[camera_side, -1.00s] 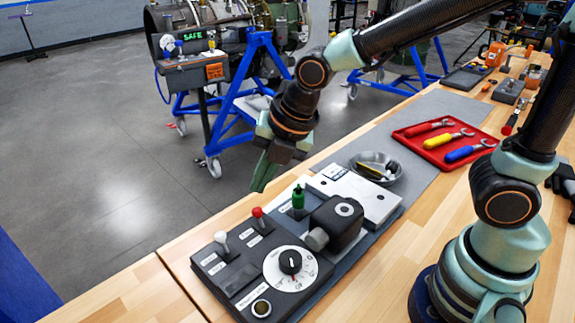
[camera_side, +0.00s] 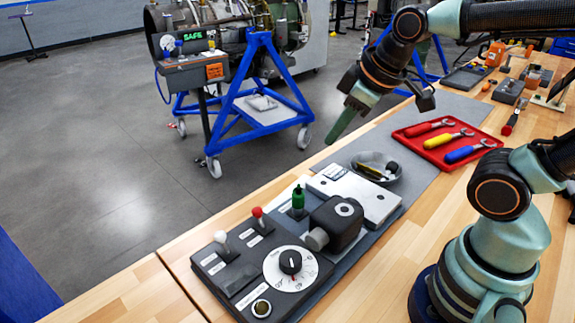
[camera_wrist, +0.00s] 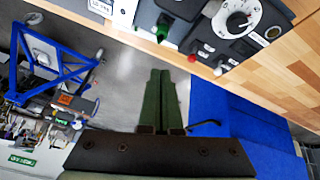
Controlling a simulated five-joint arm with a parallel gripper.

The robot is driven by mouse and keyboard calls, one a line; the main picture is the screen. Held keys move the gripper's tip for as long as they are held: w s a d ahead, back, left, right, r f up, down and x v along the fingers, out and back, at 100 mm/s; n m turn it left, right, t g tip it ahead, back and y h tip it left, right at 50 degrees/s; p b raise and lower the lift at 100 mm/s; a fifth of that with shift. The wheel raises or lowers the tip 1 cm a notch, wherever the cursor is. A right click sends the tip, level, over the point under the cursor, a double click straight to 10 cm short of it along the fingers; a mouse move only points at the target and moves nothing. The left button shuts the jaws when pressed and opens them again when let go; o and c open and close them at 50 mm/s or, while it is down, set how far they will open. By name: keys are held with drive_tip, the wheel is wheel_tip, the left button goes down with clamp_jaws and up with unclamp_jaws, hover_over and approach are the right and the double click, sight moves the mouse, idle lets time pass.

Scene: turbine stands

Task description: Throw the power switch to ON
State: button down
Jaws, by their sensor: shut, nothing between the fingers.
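The black control panel (camera_side: 238,278) lies on the near end of the bench. It carries a white-tipped lever (camera_side: 222,238), a red-tipped lever (camera_side: 258,213) and a white dial (camera_side: 290,268) with a black knob. Small labels beside the levers are too small to read, so I cannot tell which is the power switch. My gripper (camera_side: 334,138) is shut and empty, raised above the bench's far edge, well apart from the panel. In the wrist view, its fingers (camera_wrist: 160,78) lie together, with the red tip (camera_wrist: 191,58) and white tip (camera_wrist: 217,70) beyond them.
Behind the levers stand a green-capped piece (camera_side: 298,197) and a black block with a grey knob (camera_side: 338,222). A grey bowl (camera_side: 376,167) and a red tray (camera_side: 440,140) of coloured-handled tools lie farther along. A blue wheeled stand (camera_side: 262,105) is beyond the bench.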

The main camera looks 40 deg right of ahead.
drive_tip(key=m, duration=0.1)
drive_tip(key=s+d+m, duration=0.1)
drive_tip(key=m, duration=0.1)
drive_tip(key=shift+d+r, duration=0.2)
drive_tip(key=shift+d, duration=0.1)
drive_tip(key=c, duration=1.1)
unclamp_jaws()
drive_tip(key=shift+s+d+m, duration=0.1)
drive_tip(key=shift+s+m, duration=0.05)
drive_tip(key=shift+m, duration=0.35)
drive_tip(key=o, duration=0.4)
drive_tip(key=shift+w+a, duration=0.2)
drive_tip(key=shift+a, duration=0.05)
drive_tip(key=n+g+y, duration=0.2)
drive_tip(key=n, duration=0.1)
approach(220, 233)
drive_tip(key=shift+t, duration=0.3)
drive_tip(key=x, duration=0.8)
drive_tip(key=shift+s+f, duration=0.15)
drive_tip(key=shift+f, duration=0.3)
clamp_jaws()
